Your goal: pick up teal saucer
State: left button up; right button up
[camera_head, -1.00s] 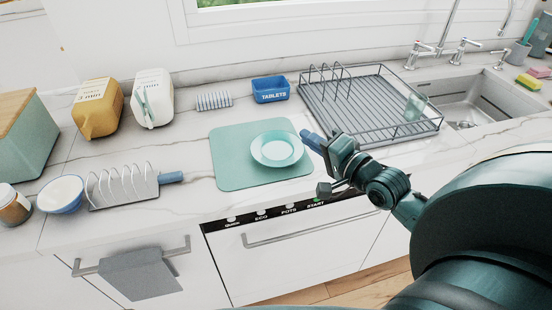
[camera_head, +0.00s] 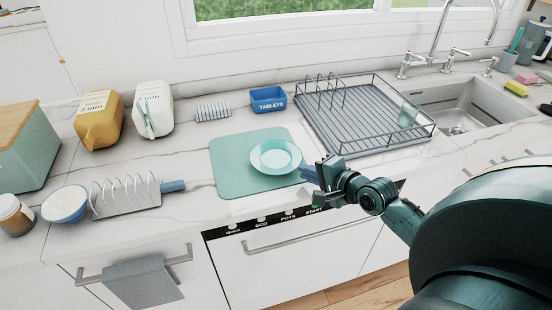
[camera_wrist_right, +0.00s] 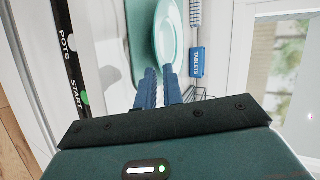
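The teal saucer (camera_head: 275,157) lies flat on a teal mat (camera_head: 232,180) on the counter above the dishwasher. It also shows ahead of the fingertips in the right wrist view (camera_wrist_right: 168,32), partly cut off by the top edge. My right gripper (camera_head: 306,173) is just right of the saucer and the mat's right edge, apart from the saucer. Its two blue fingers (camera_wrist_right: 161,76) have a gap between them with nothing held. My left gripper is not in view.
A wire dish rack (camera_head: 362,118) stands behind and right, with the sink (camera_head: 470,105) beyond it. A blue tablets box (camera_head: 268,100) is behind the mat. A grey rack with a blue handle (camera_head: 172,186) lies left of the mat. The counter in front of the mat is clear.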

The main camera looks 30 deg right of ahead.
aim_at(293, 168)
jog(key=shift+x, duration=2.35)
jog(key=shift+c, duration=0.4)
grip_shut()
jog(key=shift+r, duration=0.15)
